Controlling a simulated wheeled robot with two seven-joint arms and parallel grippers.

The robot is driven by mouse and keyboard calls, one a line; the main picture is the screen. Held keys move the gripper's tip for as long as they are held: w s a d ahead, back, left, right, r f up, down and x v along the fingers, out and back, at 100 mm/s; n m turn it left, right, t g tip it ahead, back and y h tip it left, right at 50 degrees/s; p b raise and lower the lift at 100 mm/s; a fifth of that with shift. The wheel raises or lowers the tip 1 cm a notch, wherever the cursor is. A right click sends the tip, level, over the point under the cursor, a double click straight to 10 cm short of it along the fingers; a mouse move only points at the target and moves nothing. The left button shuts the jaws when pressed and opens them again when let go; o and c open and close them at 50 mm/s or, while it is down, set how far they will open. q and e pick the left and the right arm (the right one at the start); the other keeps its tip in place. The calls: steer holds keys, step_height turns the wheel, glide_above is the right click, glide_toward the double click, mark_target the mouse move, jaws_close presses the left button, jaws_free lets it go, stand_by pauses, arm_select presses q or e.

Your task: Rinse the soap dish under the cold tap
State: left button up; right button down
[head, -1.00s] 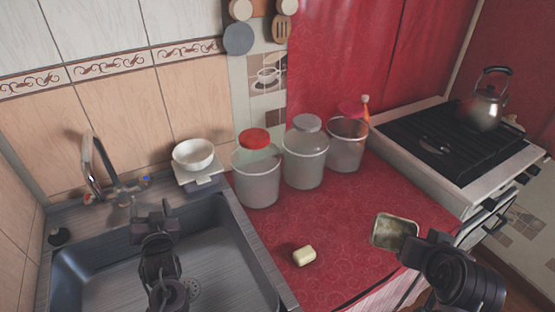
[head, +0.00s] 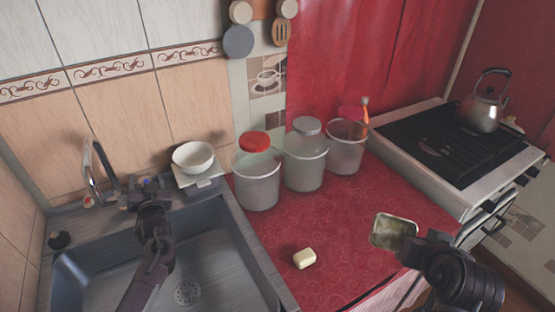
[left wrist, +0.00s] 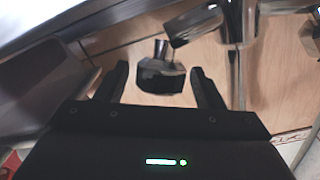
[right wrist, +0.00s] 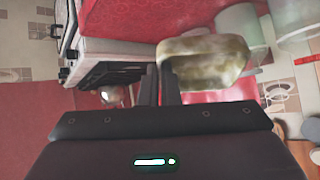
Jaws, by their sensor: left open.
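The soap dish (head: 394,231) is a shallow, worn metal tray, held above the red counter's right side. My right gripper (head: 412,252) is shut on its edge; the dish also shows in the right wrist view (right wrist: 207,60). The tap (head: 96,168) stands behind the sink, its spout over the basin's left part. Its blue-marked cold knob (head: 148,183) is on the right side. My left gripper (head: 148,195) is open at this knob. In the left wrist view, the dark knob (left wrist: 160,76) lies between the two fingers, with gaps on both sides. No water stream is visible.
A soap bar (head: 304,258) lies on the red counter (head: 270,228). A white bowl (head: 193,156) stands on a scale right of the tap. Several clear jars line the back of the counter. The stove (head: 450,150) is at the right. The sink basin (head: 215,255) is empty.

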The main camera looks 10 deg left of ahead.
arm_select(q)
steer(key=c, duration=1)
steer(key=shift+o, duration=0.2)
steer(key=shift+f+b, duration=0.2)
steer(key=shift+b, duration=0.2)
arm_select(e)
steer(key=shift+f, duration=0.4)
arm_select(q)
steer(key=n+g+y+b, duration=0.1)
steer(key=n+y+b, duration=0.2)
steer(key=shift+f+g, duration=0.1)
steer(key=shift+g, duration=0.3)
steer(key=shift+r+n+g+y+b, duration=0.3)
steer(key=shift+n+y+b, duration=0.1)
steer(key=shift+n+y, duration=0.1)
arm_select(e)
step_height(320, 180, down, 4)
steer(key=shift+r, duration=0.15)
arm_select(q)
steer(key=o, duration=1)
steer(key=shift+c, duration=0.2)
